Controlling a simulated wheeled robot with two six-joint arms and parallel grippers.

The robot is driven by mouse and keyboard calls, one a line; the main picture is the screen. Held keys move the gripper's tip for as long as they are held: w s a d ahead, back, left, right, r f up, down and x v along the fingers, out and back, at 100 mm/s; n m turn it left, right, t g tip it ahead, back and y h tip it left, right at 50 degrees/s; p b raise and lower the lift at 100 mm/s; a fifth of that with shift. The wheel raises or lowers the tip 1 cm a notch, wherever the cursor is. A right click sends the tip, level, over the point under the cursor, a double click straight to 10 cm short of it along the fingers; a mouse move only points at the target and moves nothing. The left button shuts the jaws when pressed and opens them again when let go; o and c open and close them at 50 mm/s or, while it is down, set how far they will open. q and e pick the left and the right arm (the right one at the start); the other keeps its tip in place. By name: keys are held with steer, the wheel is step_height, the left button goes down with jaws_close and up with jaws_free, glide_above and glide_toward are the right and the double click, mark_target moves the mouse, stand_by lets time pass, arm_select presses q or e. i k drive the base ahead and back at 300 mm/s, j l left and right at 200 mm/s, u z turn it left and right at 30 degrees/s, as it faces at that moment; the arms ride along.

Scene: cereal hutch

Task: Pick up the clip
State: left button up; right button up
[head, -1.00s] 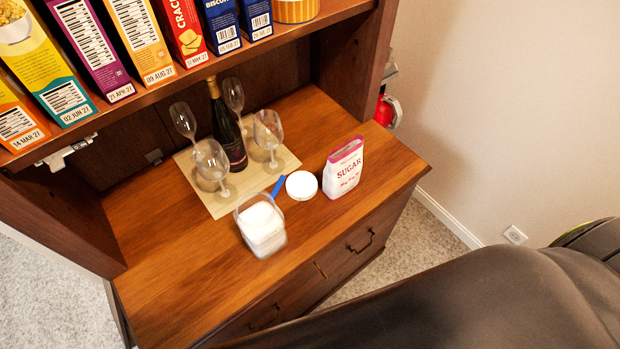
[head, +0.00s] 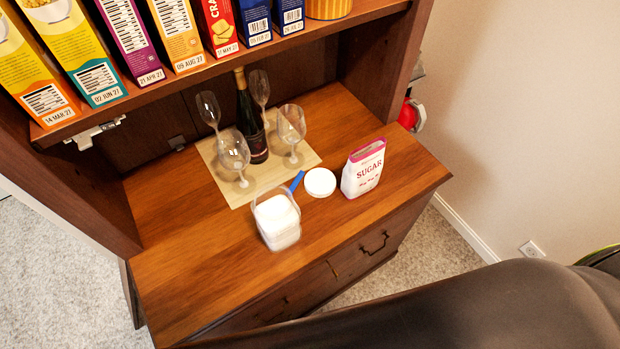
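A small blue strip, which looks like the clip (head: 297,181), lies on the wooden counter. It is between the clear container of white contents (head: 278,222) and the round white lid (head: 320,182). Its lower end is close to the container's rim, and I cannot tell if they touch. A white and pink sugar bag (head: 363,168) stands upright to the right of the lid. Neither of my grippers shows in the head view.
Behind the clip, a dark bottle (head: 251,125) and several wine glasses (head: 291,125) stand on a light mat (head: 242,196). Cereal boxes (head: 127,40) line the shelf above. The counter (head: 190,270) is clear at the front left.

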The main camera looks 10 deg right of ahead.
mark_target(297, 180)
steer(key=k+j+u, duration=0.3)
steer(key=j, duration=0.35)
steer(key=k+j+u, duration=0.2)
steer(key=k+j, duration=0.05)
steer(key=j, duration=0.1)
